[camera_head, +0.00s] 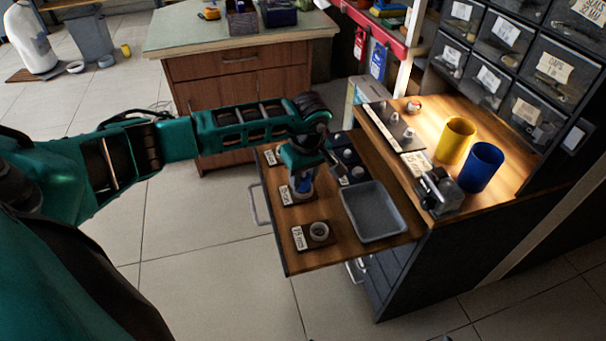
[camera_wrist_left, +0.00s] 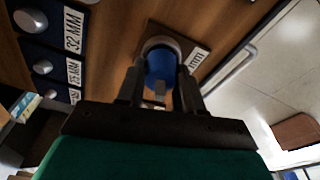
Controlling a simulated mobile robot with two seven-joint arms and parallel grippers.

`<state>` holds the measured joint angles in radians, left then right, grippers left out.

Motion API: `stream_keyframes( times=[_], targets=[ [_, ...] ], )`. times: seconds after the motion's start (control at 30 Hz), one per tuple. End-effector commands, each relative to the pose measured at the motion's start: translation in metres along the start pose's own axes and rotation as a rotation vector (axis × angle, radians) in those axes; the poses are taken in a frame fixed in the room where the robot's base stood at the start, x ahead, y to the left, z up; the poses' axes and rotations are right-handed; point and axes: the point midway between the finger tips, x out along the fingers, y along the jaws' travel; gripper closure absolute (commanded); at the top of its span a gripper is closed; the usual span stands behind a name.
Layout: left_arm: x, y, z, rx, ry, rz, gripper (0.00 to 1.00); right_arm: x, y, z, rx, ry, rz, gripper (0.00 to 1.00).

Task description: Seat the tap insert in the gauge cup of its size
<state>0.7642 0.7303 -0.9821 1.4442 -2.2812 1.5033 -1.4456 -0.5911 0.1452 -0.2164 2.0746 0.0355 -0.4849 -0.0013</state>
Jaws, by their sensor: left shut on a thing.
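My left gripper (camera_head: 303,188) points down over the middle gauge cup on the pulled-out wooden board. In the left wrist view its fingers (camera_wrist_left: 160,93) are shut on the tap insert (camera_wrist_left: 159,70), which looks blue with a small grey part. The insert is in line with the round grey rim of the middle gauge cup (camera_wrist_left: 161,42); whether it is fully down cannot be told. That cup's label is partly hidden. The near gauge cup (camera_head: 319,232) stands empty on a dark labelled plate. The far gauge cup (camera_head: 271,156) is partly seen. My right gripper is not in view.
An empty grey tray (camera_head: 375,213) lies right of the cups. Behind it a dark blue holder carries round grey pieces and size labels, one reading 32 MM (camera_wrist_left: 73,30). Yellow (camera_head: 456,140) and blue (camera_head: 481,166) cylinders and a metal device (camera_head: 438,190) stand on the bench.

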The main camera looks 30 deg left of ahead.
Motion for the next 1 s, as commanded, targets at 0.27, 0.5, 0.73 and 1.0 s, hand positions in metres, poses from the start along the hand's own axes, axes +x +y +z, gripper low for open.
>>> stream_keyframes(
  times=[0.27,0.5,0.73,1.0],
  targets=[
    [0.006,0.0,0.001,-0.001,0.001,0.0,0.94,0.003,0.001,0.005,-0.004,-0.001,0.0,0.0],
    [0.006,0.0,0.001,-0.001,0.001,-0.001,0.53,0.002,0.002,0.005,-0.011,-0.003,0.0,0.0],
    [0.006,0.0,0.001,-0.001,0.0,-0.001,0.53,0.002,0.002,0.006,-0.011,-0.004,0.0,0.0],
    [-0.013,0.0,0.0,-0.001,0.0,0.0,0.53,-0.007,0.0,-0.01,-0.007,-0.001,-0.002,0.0]
  ],
)
